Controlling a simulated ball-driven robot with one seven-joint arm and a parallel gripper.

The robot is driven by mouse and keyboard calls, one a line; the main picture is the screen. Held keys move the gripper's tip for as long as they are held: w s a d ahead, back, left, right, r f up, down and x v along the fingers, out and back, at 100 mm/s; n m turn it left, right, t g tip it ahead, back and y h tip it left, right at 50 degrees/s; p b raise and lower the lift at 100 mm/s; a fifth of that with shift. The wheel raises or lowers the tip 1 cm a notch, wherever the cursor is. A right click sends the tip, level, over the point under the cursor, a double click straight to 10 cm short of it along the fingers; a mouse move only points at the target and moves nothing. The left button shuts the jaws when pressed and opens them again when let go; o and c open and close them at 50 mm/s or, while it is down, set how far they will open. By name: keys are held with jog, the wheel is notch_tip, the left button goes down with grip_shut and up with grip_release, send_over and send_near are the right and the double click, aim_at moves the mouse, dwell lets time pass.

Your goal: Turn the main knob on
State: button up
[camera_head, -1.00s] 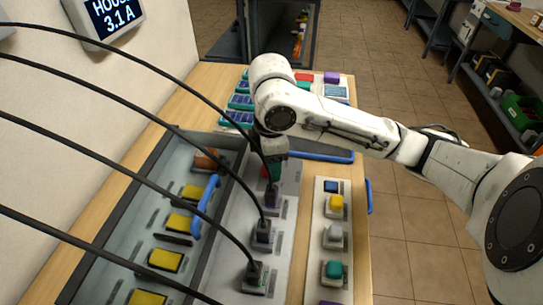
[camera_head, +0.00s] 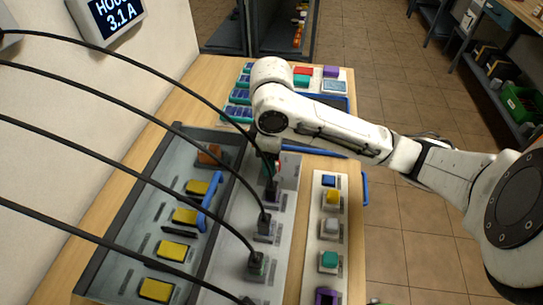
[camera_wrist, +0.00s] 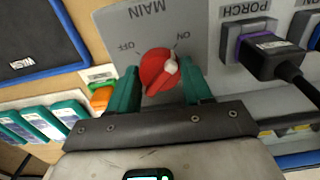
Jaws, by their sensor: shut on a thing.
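The red main knob (camera_wrist: 157,70) sits on a grey panel (camera_wrist: 110,22) under the printed word MAIN, with OFF at its upper left and ON at its upper right. Its white mark is on the right side, toward ON. My gripper (camera_wrist: 160,80) is shut on the knob, with one green finger on each side of it. In the head view, my gripper (camera_head: 272,160) reaches down to the panel's far end, and the arm mostly hides the knob.
Black cables (camera_head: 150,130) cross above the panel. An open grey box (camera_head: 130,235) with yellow blocks and a blue handle (camera_head: 208,208) is at left. Coloured buttons (camera_head: 330,228) are at right.

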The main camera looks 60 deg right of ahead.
jog(key=o, duration=1)
jog(key=shift+o, duration=0.2)
notch_tip(320, 180, up, 11)
jog(key=p, duration=0.2)
jog(key=shift+f, duration=0.1)
